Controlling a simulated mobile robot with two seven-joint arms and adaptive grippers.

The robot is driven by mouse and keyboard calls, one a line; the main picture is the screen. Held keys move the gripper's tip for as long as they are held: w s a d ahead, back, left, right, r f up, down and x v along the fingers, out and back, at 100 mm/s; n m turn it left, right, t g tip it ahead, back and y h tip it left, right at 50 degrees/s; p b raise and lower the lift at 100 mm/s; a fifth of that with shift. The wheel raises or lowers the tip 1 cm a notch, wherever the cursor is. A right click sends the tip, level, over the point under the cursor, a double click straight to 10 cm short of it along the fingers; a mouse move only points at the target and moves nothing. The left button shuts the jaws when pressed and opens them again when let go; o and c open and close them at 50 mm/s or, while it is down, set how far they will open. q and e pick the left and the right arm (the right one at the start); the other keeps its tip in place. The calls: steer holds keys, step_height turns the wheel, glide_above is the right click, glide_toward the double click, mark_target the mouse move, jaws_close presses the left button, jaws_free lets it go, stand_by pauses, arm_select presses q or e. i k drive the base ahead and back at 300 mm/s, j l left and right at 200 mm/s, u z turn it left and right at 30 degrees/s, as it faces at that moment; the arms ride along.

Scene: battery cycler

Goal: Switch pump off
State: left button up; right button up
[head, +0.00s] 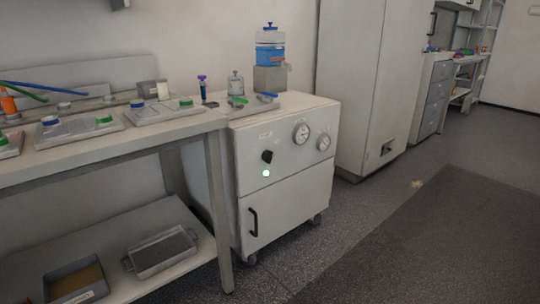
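The pump unit is a white wheeled cabinet (285,192) standing at the right end of the workbench. On its front panel are a black knob (267,156) and, just below it, a green lamp (266,173) that looks lit. Two round dial gauges, a larger one (301,132) and a smaller one (323,142), sit to the right of the knob. The knob looks tilted, but its markings are too small to read. Neither of my grippers shows in the head view.
A workbench (80,153) with several small devices stands at left; its lower shelf holds trays (163,252). A blue-banded container (269,50) and blue and green valves stand on the cabinet top. A tall white cabinet (350,80) is behind right. The floor (400,235) in front is clear.

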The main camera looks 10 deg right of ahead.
mark_target(268, 155)
steer(key=i+l+u, duration=0.1)
steer(key=i+l, duration=0.15)
steer(key=i+l+u, duration=0.1)
steer(key=l, duration=0.4)
steer(key=i+l+u, duration=0.1)
steer(key=i+l, duration=0.2)
steer(key=i+l+u, duration=0.15)
steer(key=l, duration=0.35)
steer(key=i+l+u, duration=0.1)
steer(key=l, duration=0.3)
steer(key=i+l+u, duration=0.1)
steer(key=i+l, duration=0.15)
steer(key=l, duration=0.2)
steer(key=i+l+u, duration=0.1)
steer(key=l, duration=0.35)
steer(key=i+l+u, duration=0.1)
steer(key=l, duration=0.35)
steer(key=i, duration=0.1)
